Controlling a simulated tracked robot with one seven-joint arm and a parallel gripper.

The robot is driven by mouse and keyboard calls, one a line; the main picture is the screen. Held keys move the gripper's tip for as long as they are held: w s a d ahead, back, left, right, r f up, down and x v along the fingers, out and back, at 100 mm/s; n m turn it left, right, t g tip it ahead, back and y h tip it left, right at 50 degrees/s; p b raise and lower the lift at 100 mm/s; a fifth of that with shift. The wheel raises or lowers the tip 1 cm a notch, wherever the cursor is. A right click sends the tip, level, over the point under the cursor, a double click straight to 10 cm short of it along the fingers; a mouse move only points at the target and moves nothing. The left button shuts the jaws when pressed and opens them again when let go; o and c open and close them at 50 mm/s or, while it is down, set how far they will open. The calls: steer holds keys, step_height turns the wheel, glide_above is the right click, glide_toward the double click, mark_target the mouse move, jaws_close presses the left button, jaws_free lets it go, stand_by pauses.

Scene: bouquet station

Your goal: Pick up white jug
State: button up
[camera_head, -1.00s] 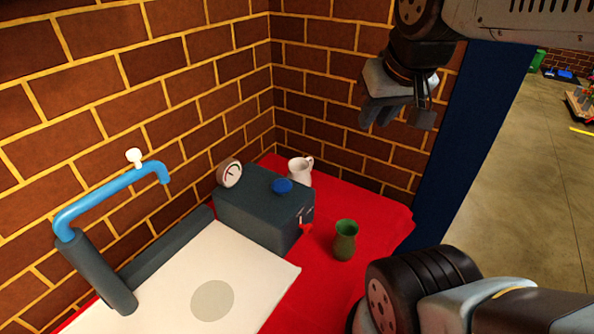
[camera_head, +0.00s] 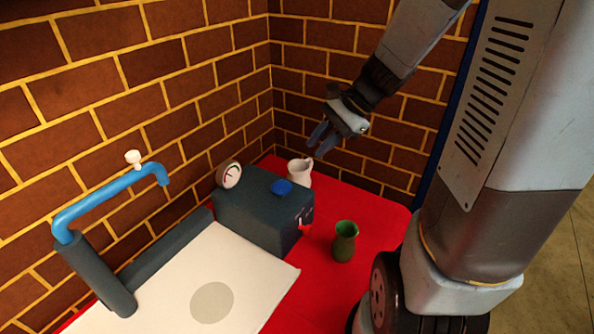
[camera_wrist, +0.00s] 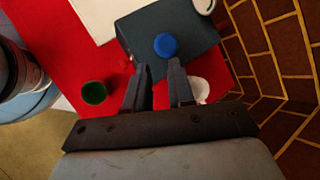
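The white jug (camera_head: 299,171) stands upright on the red surface (camera_head: 370,212), behind the dark grey box and close to the brick wall. Its handle shows on its right side. In the wrist view the jug (camera_wrist: 200,88) is beside the right finger, which partly hides it. My gripper (camera_head: 318,142) is in the air above and slightly right of the jug, apart from it. In the wrist view the two fingers of my gripper (camera_wrist: 161,72) are spread with a gap between them and nothing held.
A dark grey box (camera_head: 262,213) with a blue cap (camera_head: 282,187) and a round gauge (camera_head: 229,175) stands left of the jug. A green vase (camera_head: 344,243) stands in front. A blue pipe (camera_head: 110,197) is at left. Brick walls (camera_head: 320,60) close off the back.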

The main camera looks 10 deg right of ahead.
steer(key=w+d+f+m+t+y, duration=0.1)
steer(key=w+d+f+m+y, duration=0.15)
steer(key=w+f+m, duration=0.35)
steer(key=m+t, duration=0.8)
steer(key=m, duration=0.8)
glide_toward(306, 168)
steer(key=shift+y, duration=0.25)
steer(key=w+d+f, duration=0.2)
steer(key=d+f, duration=0.1)
steer(key=shift+w+d+f, duration=0.15)
steer(key=shift+w+d, duration=0.15)
steer(key=shift+w, duration=0.05)
steer(key=x, duration=0.8)
steer(key=shift+w+a+f, duration=0.1)
steer(key=shift+a+f, duration=0.05)
steer(key=shift+f, duration=0.05)
steer(key=shift+x, duration=2.6)
steer(key=shift+w, duration=0.15)
jaws_close()
